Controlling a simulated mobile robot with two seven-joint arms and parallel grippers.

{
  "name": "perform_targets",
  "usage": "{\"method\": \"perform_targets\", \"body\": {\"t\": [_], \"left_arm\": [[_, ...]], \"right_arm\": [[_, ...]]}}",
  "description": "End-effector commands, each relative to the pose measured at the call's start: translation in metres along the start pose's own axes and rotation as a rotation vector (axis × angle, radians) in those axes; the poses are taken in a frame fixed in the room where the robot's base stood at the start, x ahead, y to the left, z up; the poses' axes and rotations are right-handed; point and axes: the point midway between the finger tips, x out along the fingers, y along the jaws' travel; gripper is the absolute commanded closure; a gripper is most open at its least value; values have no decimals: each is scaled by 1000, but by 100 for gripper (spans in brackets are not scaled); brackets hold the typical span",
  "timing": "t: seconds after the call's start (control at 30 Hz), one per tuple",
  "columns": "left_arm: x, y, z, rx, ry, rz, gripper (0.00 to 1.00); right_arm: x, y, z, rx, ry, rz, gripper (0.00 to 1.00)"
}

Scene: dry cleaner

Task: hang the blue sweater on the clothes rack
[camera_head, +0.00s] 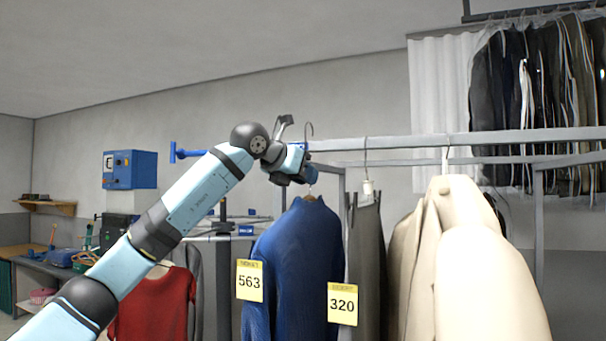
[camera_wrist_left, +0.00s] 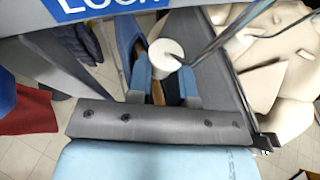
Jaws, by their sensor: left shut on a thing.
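The blue sweater (camera_head: 301,262) hangs upright from a hanger below my left gripper (camera_head: 299,172). The gripper is shut on the hanger just above the collar. I cannot tell whether the hook rests on the rail. In the left wrist view, the fingers (camera_wrist_left: 163,88) close around the hanger's neck, and blue cloth (camera_wrist_left: 126,40) shows beyond them. My right gripper is out of view.
Grey trousers (camera_head: 367,250) and cream coats (camera_head: 476,270) hang on the rack right of the sweater. A red garment (camera_head: 155,305) hangs lower left. Yellow tags 563 (camera_head: 249,281) and 320 (camera_head: 342,304) show by the sweater. Dark clothes (camera_head: 535,100) hang behind, upper right.

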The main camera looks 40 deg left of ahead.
Motion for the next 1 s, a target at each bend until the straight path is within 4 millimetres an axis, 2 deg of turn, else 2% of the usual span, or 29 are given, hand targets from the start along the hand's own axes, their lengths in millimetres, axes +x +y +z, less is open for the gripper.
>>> {"method": "perform_targets", "body": {"t": [0.5,1.0], "left_arm": [[16,7,8,0,-1,0,100],[18,8,6,0,-2,0,100]], "right_arm": [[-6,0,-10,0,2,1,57],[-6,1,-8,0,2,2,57]]}}
